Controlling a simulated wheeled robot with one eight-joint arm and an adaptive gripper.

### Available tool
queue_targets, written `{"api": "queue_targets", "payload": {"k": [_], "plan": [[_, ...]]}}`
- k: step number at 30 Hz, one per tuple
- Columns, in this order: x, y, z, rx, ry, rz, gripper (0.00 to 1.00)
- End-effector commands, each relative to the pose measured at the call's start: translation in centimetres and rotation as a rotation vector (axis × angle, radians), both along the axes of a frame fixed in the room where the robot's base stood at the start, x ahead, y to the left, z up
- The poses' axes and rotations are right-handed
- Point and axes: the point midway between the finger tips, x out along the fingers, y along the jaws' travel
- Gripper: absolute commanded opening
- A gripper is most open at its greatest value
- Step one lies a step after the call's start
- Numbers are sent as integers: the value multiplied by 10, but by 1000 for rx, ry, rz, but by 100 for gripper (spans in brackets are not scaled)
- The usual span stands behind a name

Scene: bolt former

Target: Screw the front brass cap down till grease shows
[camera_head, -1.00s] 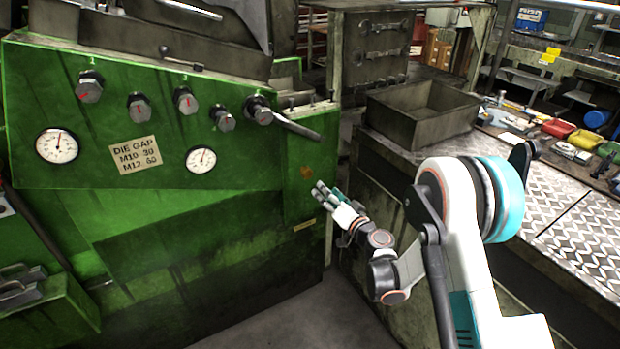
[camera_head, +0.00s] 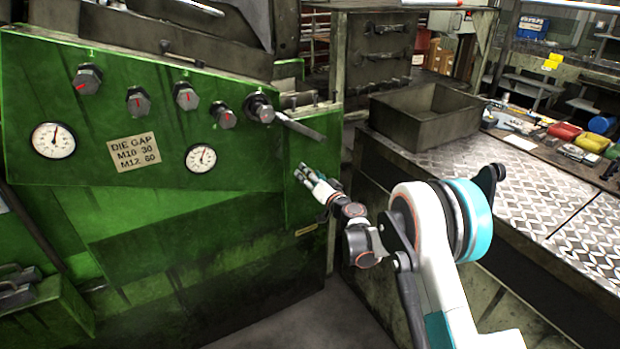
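My gripper (camera_head: 304,172) reaches left to the narrow right-hand panel of the green machine (camera_head: 240,225), its fingertips in front of the panel's upper part. The fingers are small and overlap, so I cannot tell whether they are open or shut, or whether they touch anything. No brass cap can be made out clearly. The spot where a small orange-brown mark showed earlier is now behind the fingers. A small yellowish plate (camera_head: 306,230) sits lower on the same panel.
Several dark knobs (camera_head: 186,96), a lever (camera_head: 298,126), two dials (camera_head: 54,140) and a die gap label (camera_head: 134,152) are on the machine face. An open metal bin (camera_head: 425,120) stands on the bench (camera_head: 540,190) at right. Floor (camera_head: 315,325) shows between machine and bench.

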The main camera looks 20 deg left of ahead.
Motion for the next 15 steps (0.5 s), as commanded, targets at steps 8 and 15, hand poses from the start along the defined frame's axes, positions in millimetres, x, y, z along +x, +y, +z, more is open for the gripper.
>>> {"api": "queue_targets", "payload": {"k": [8, 15], "plan": [[0, 0, 0, 0, 0, 0, 24], [0, 0, 0, 1, 1, 0, 10]]}}
